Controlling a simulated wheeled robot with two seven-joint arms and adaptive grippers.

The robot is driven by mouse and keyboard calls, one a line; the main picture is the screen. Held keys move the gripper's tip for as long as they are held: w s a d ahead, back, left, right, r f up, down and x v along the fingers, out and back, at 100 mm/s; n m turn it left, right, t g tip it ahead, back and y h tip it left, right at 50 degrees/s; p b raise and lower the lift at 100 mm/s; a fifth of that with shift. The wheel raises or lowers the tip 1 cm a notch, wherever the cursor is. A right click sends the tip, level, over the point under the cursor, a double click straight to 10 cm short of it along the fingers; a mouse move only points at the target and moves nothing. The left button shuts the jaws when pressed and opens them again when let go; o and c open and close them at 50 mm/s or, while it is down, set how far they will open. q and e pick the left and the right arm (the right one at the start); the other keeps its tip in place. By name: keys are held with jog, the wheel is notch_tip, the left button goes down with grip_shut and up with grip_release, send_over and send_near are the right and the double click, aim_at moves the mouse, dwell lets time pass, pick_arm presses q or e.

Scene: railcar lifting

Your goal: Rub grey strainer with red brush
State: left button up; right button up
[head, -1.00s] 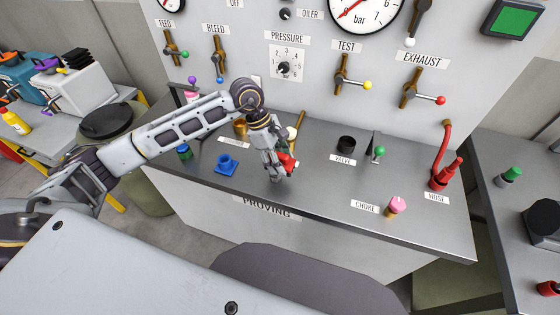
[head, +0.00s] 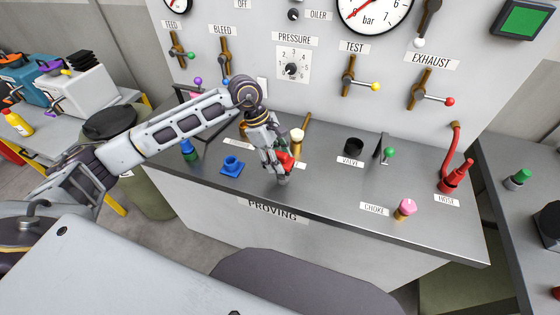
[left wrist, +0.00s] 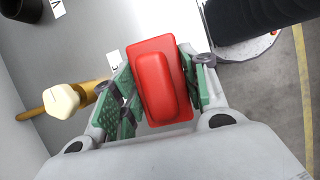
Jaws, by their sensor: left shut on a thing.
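My left gripper (head: 278,168) hangs over the front middle of the grey bench, fingers pointing down. It is shut on a red brush (head: 286,160). In the left wrist view the red brush (left wrist: 158,82) shows as a rounded red block on a flat red plate, between green finger pads of the left gripper (left wrist: 160,85). Its underside is hidden. I cannot make out a grey strainer for certain in either view; the gripper covers part of the bench there. My right gripper is not in view.
A brass fitting with a cream knob (head: 297,136) stands just behind the gripper. A blue fitting (head: 232,165) sits to its left.

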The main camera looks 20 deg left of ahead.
aim_at(280, 153)
pick_arm(q)
jog(key=shift+a+r, duration=0.1)
jog(key=shift+a, duration=0.1)
jog(key=shift+w+r+p, duration=0.1)
jog(key=shift+r+p, duration=0.2)
jog(key=shift+r, duration=0.4)
jog(key=shift+d+r, duration=0.3)
jog(key=shift+r, duration=0.6)
jog(key=shift+a+r+p, duration=0.15)
jog(key=shift+r+p, duration=0.4)
jog(key=shift+r, duration=0.95)
jog(key=shift+r+p, duration=0.55)
jog(key=shift+r, duration=0.35)
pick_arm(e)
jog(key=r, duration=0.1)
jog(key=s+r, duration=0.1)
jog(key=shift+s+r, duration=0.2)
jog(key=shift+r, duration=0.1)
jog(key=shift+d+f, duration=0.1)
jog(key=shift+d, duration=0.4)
